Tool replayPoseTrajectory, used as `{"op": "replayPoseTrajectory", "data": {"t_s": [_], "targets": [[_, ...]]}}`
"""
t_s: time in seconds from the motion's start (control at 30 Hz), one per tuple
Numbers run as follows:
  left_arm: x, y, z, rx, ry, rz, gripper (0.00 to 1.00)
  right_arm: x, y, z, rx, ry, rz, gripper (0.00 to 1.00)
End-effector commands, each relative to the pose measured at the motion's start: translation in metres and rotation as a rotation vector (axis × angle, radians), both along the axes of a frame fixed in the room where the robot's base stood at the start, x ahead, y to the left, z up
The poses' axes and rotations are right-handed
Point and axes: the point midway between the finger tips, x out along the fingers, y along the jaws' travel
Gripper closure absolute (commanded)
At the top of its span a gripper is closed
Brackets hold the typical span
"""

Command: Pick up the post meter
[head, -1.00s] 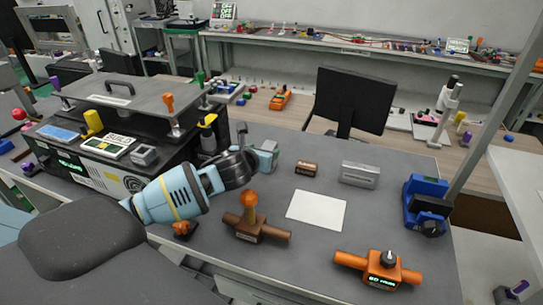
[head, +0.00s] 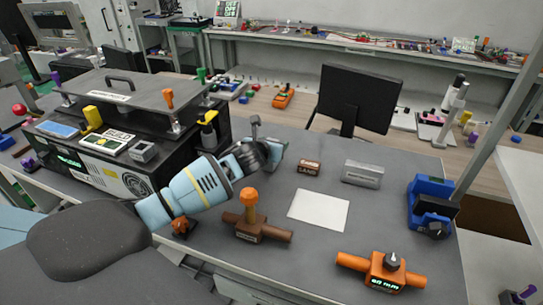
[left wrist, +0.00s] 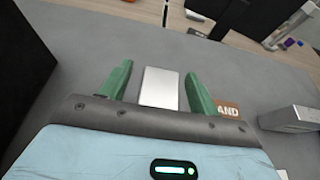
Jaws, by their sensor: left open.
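My left gripper (left wrist: 157,88) is open, with its two green fingers apart. In the left wrist view a pale grey block (left wrist: 160,88) stands between and beyond the fingers, with no clear contact. It may be the post meter, but no readable label confirms this. In the head view my left gripper (head: 276,148) is over the back left of the grey bench and largely hides that block. My right gripper is not in view.
A brown labelled block (head: 308,168) and a grey block (head: 362,174) stand to the right. A brown fixture with an orange-topped lever (head: 250,222) is in front of my left arm. An orange fixture with a dial (head: 385,272) and a blue fixture (head: 430,202) are farther right. A black monitor (head: 358,98) stands behind.

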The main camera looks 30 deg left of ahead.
Motion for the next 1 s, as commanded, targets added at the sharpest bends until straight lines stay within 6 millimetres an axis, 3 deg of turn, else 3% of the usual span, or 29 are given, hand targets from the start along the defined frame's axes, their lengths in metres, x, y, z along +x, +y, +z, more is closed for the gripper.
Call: {"op": "replayPoseTrajectory", "data": {"t_s": [0.27,0.77,1.0], "targets": [[0.0030,0.0003,0.0001,0.000,-0.002,-0.001,0.38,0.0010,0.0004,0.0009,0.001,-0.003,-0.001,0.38],[0.0030,0.0004,0.0010,0.001,-0.004,-0.001,1.00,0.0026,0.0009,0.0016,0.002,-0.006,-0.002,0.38],[0.0032,0.0006,0.0054,0.001,-0.005,-0.001,1.00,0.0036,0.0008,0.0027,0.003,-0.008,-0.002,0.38]]}}
